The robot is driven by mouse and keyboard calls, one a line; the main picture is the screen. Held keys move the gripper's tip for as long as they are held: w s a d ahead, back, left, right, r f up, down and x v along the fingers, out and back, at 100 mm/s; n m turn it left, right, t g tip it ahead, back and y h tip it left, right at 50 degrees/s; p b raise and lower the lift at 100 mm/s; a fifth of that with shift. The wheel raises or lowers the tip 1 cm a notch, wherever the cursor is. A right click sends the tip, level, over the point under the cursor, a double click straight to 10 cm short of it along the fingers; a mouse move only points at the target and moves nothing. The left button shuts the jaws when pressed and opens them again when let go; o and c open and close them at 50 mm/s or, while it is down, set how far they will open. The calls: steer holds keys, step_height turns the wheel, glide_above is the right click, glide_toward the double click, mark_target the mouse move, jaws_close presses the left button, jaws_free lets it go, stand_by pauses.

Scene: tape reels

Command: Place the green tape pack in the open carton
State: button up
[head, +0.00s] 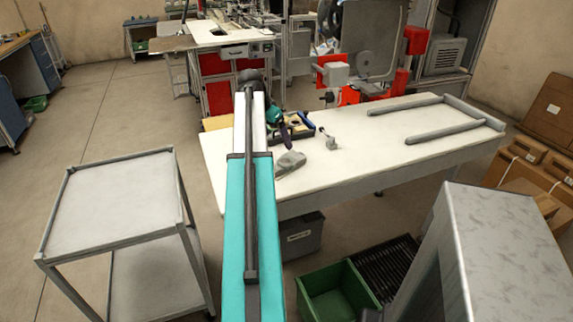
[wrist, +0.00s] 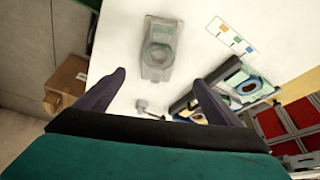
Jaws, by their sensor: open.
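My gripper (wrist: 158,78) is open and empty, its two dark fingers spread above the white table. In the head view my gripper (head: 284,130) is small and partly hidden by my arm. A dark tray (wrist: 182,105) holds blue, yellow and greenish items, beside the right finger. A greenish item (wrist: 231,69) shows at its upper edge; I cannot tell whether it is the green tape pack. No open carton is clearly identifiable. A tan box (wrist: 65,84) shows beyond the table's left edge in the wrist view, its inside not visible.
A grey device (head: 290,163) and a small grey fixture (head: 331,141) stand on the white table (head: 375,140). A grey U-shaped frame (head: 455,118) lies at its right end. Brown cartons (head: 527,150) stand at far right. A green bin (head: 338,292) is below in front.

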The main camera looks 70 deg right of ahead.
glide_above(287, 160)
steer(key=w+a, duration=0.1)
steer(key=a, duration=0.1)
step_height(287, 160, down, 8)
steer(key=shift+w+r+p, duration=0.15)
steer(key=shift+p, duration=0.25)
steer(key=shift+d, duration=0.1)
steer(key=shift+p+x, duration=0.55)
steer(key=shift+x, duration=2)
steer(key=c, duration=1.3)
steer(key=shift+r, duration=0.15)
steer(key=shift+r+b, duration=0.4)
steer(key=shift+r, duration=0.85)
steer(key=s+a, duration=0.1)
steer(key=a, duration=0.4)
steer(key=s+a+r+b, duration=0.1)
steer(key=s+a, duration=0.1)
steer(key=a, duration=0.3)
steer(key=s+a+r+b, duration=0.1)
steer(key=s+a, duration=0.1)
steer(key=a, duration=0.3)
steer(key=shift+s+a, duration=0.1)
steer(key=shift+a, duration=0.15)
